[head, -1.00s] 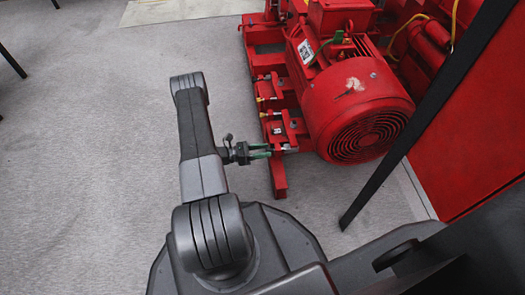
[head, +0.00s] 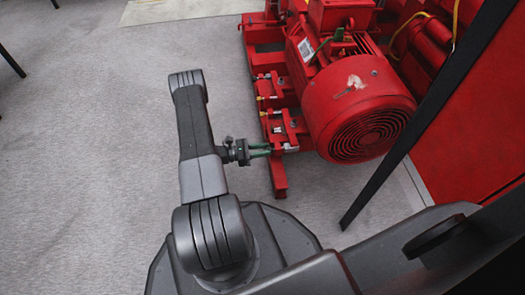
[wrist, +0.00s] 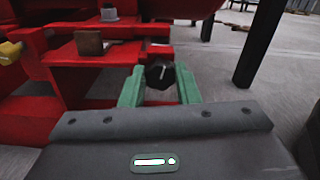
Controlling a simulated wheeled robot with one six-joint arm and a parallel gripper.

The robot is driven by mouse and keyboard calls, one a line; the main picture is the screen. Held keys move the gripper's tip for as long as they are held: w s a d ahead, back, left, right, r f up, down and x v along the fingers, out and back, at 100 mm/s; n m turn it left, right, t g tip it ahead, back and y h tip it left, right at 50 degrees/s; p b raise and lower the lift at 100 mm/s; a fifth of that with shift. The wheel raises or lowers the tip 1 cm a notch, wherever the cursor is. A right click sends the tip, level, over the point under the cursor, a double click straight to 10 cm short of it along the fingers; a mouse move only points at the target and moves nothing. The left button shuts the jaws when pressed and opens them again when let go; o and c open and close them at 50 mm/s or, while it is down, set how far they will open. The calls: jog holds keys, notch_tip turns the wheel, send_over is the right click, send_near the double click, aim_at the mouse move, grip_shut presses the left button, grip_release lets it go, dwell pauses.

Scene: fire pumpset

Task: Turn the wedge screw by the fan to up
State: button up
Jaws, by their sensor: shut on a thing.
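The wedge screw (wrist: 160,75) shows in the wrist view as a dark head with a pale line on its face, close to upright and slightly tilted. My gripper's green fingers (wrist: 160,84) stand on either side of the head and are shut on it. In the head view, my gripper (head: 270,149) reaches right to the red base rail, beside the fan end of the motor. The screw is too small to make out there. The round fan grille (head: 369,134) faces the front right.
The red base frame (head: 279,180) runs along the motor's left side. Brown and grey blocks (wrist: 90,42) sit on red plates near the screw. A dark post (head: 405,145) slants in front of a red cabinet (head: 475,150).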

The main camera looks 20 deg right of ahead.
jog(key=shift+s+f+m, duration=0.1)
jog(key=shift+f+m, duration=0.05)
jog(key=shift+m, duration=5.15)
jog(key=shift+f+m, duration=0.15)
jog(key=shift+m, duration=5.15)
jog(key=shift+s+f+m, duration=0.1)
jog(key=shift+f+m, duration=0.05)
jog(key=shift+m, duration=5.15)
jog(key=o, duration=1)
jog(key=shift+a, duration=0.1)
jog(key=shift+w, duration=0.1)
